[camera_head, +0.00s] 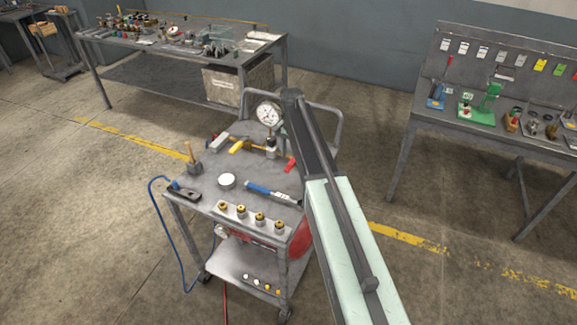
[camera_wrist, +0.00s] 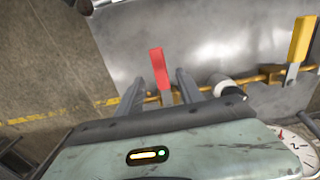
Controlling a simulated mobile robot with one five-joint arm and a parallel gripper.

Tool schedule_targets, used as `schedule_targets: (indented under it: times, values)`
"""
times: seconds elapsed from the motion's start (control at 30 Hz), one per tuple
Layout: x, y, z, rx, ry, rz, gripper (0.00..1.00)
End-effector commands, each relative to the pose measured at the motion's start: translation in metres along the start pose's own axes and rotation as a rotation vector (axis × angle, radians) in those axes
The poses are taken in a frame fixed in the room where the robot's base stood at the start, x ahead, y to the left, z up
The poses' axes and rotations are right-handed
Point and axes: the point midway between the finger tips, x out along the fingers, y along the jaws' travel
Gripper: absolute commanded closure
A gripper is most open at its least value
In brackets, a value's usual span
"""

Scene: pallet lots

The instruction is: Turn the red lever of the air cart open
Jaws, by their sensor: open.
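The air cart (camera_head: 205,190) stands in the middle of the head view, with a brass pipe and valves along the back of its top. The red lever (camera_head: 290,164) shows just left of my arm. In the wrist view the red lever (camera_wrist: 159,68) stands up from the brass pipe, between the two fingers of my gripper (camera_wrist: 160,82). My gripper is open, with a gap on each side of the lever; I see no clear contact. In the head view my arm hides the gripper. A yellow lever (camera_head: 237,146) sits further left on the pipe; it also shows in the wrist view (camera_wrist: 301,40).
A pressure gauge (camera_head: 267,113) rises behind the pipe. A blue-handled tool (camera_head: 272,193), a round white disc (camera_head: 227,181) and several brass fittings (camera_head: 241,212) lie on the cart top. A cluttered bench (camera_head: 165,40) stands behind, another table (camera_head: 490,130) at right. Open floor lies between.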

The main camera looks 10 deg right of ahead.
Motion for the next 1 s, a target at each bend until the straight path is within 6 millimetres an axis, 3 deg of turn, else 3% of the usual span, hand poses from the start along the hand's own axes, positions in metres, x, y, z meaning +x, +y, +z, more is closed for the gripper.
schedule_targets:
  times: [0.03,0.2,0.53,0.7,1.0]
  values:
    - [0.019,-0.001,0.001,-0.001,0.0,0.0,0.56]
    - [0.045,-0.002,0.002,-0.004,0.0,0.0,0.56]
    - [0.046,-0.002,0.002,-0.005,0.0,0.0,0.56]
    - [0.046,-0.003,0.002,-0.005,0.0,0.0,1.0]
    - [0.046,-0.003,0.002,-0.006,0.0,0.0,1.0]
